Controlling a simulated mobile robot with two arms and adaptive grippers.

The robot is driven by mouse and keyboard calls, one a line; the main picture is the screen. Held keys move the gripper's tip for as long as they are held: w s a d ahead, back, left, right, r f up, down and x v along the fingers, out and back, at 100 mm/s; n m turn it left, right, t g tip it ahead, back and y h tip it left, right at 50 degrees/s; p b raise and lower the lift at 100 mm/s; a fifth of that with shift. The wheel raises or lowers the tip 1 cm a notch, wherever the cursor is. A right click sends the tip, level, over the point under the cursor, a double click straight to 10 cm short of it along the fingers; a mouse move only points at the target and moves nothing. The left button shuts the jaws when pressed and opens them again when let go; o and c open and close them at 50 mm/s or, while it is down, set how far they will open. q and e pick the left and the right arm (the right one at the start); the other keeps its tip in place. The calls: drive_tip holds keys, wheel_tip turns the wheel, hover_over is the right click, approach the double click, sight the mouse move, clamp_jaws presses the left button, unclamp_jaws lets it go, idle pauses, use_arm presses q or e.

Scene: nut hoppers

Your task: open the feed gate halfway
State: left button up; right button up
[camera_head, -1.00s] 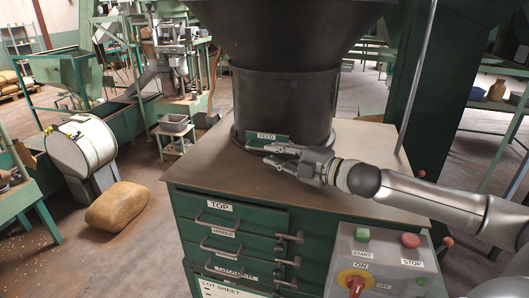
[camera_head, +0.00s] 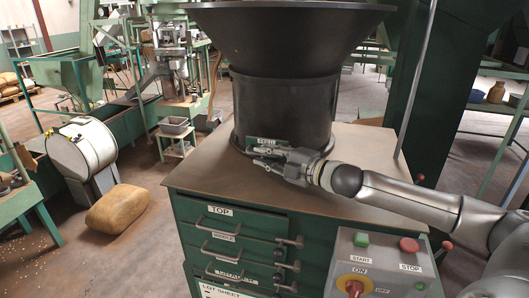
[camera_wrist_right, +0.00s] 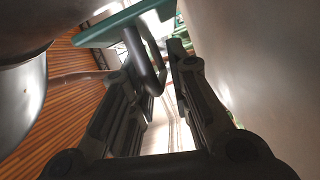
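The feed gate (camera_head: 266,143) is a small green plate with a label, low on the front of the black hopper (camera_head: 285,105). In the right wrist view the green plate (camera_wrist_right: 120,26) is at the top, with a dark bent handle (camera_wrist_right: 141,62) hanging from it. My right gripper (camera_head: 258,157) is at the gate, its fingers apart. In the wrist view the handle reaches into the gap between the fingers (camera_wrist_right: 160,85), nearer the left one; I cannot tell whether they touch. My left gripper is not in view.
The hopper stands on a brown-topped green cabinet (camera_head: 200,172) with labelled drawers. A control box (camera_head: 380,264) with a green button, red button and red knob is at its front right. A thin pole (camera_head: 414,85) rises behind my right arm. The cabinet top left of the gripper is clear.

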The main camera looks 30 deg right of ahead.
drive_tip(key=shift+w+a, duration=0.15)
drive_tip(key=shift+w, duration=0.15)
clamp_jaws()
idle(0.3)
